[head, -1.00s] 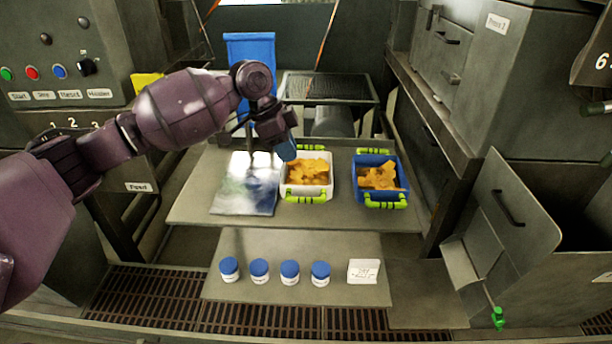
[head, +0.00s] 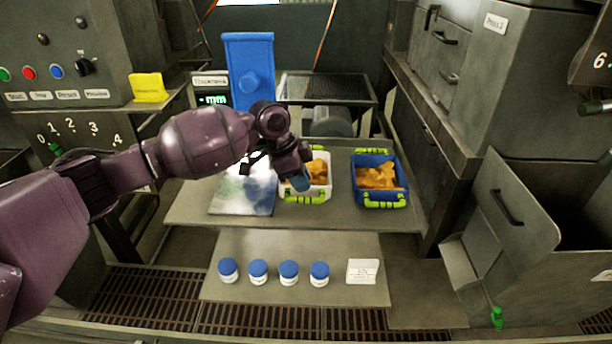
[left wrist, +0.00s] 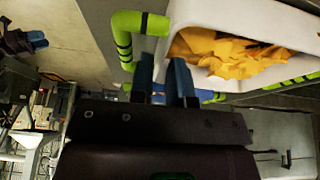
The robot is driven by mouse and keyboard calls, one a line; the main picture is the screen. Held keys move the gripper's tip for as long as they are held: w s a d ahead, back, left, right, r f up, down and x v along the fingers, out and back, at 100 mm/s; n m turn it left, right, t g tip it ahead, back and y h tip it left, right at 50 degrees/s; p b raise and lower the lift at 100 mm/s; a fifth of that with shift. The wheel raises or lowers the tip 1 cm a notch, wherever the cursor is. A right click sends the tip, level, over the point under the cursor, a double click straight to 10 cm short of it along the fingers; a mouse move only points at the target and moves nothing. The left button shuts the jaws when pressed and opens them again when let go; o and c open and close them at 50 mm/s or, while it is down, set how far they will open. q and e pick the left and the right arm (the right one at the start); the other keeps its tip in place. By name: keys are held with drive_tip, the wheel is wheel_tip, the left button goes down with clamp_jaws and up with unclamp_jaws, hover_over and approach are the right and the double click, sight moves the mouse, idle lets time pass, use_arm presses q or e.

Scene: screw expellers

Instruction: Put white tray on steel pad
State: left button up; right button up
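The white tray (head: 322,194) with green handles holds orange-yellow pieces and sits on the grey table. It also shows in the left wrist view (left wrist: 265,17). The shiny steel pad (head: 240,201) lies flat just left of the tray, with nothing seen on it. My left gripper (head: 299,182) is over the tray's left side and hides part of it. In the left wrist view its two blue-tipped fingers (left wrist: 164,80) stand apart beside the tray, near a green handle. I see no handle clearly between them. My right gripper is not in view.
A blue tray (head: 381,202) with similar pieces stands right of the white tray. Several blue-capped jars (head: 288,272) and a white card (head: 362,271) stand on the lower front shelf. A blue upright machine (head: 250,70) is behind the pad.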

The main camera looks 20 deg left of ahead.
use_arm(q)
drive_tip(key=shift+x, duration=1.15)
drive_tip(key=shift+c, duration=0.3)
drive_tip(key=shift+r, duration=0.1)
clamp_jaws()
